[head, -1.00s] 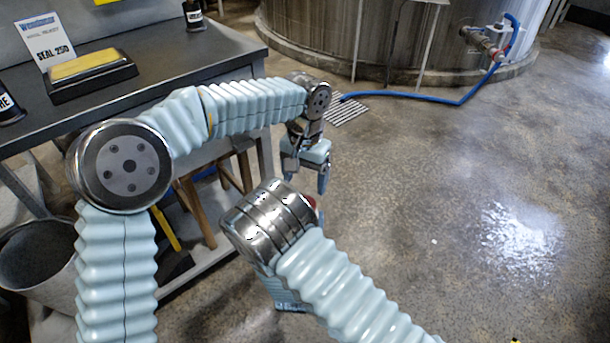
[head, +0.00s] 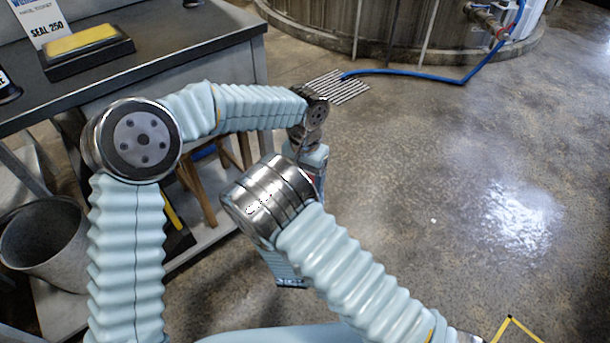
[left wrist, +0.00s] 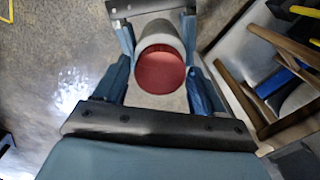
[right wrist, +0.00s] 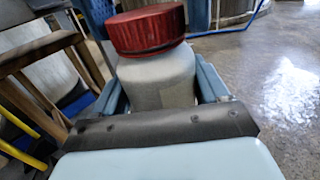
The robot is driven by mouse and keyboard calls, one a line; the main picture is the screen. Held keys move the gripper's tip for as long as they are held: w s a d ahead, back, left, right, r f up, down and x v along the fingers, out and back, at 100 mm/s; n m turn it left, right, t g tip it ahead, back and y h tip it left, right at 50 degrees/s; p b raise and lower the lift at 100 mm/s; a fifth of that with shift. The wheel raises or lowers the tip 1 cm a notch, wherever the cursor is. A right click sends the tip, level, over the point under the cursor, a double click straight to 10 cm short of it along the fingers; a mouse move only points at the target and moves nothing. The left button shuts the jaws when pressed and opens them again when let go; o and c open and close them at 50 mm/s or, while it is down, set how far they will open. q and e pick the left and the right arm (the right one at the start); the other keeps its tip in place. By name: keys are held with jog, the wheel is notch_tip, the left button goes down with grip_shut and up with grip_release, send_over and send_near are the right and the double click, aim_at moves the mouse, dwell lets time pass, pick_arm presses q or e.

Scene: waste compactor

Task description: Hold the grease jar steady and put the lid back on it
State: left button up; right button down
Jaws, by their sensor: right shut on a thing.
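The grease jar (right wrist: 162,82) is pale grey and stands upright in the right wrist view. My right gripper (right wrist: 160,92) is shut around its body. The red ribbed lid (right wrist: 146,28) sits on the jar's top; I cannot tell whether it is screwed down. In the left wrist view the lid's red face (left wrist: 161,73) lies between the fingers of my left gripper (left wrist: 157,60), with the grey jar around it. The left fingers straddle the lid closely and look open. In the head view my left gripper (head: 311,160) points down and my right forearm hides most of the jar.
A dark workbench (head: 190,45) with a yellow-topped block (head: 82,42) and a sign stands at left. A grey bin (head: 45,240) and a wooden stool (head: 200,190) are below. A blue hose (head: 420,77) lies by the large tank behind.

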pick_arm(q)
jog(key=c, duration=0.8)
jog(key=o, duration=1.2)
notch_tip(320, 180, up, 12)
jog(key=shift+w, duration=0.1)
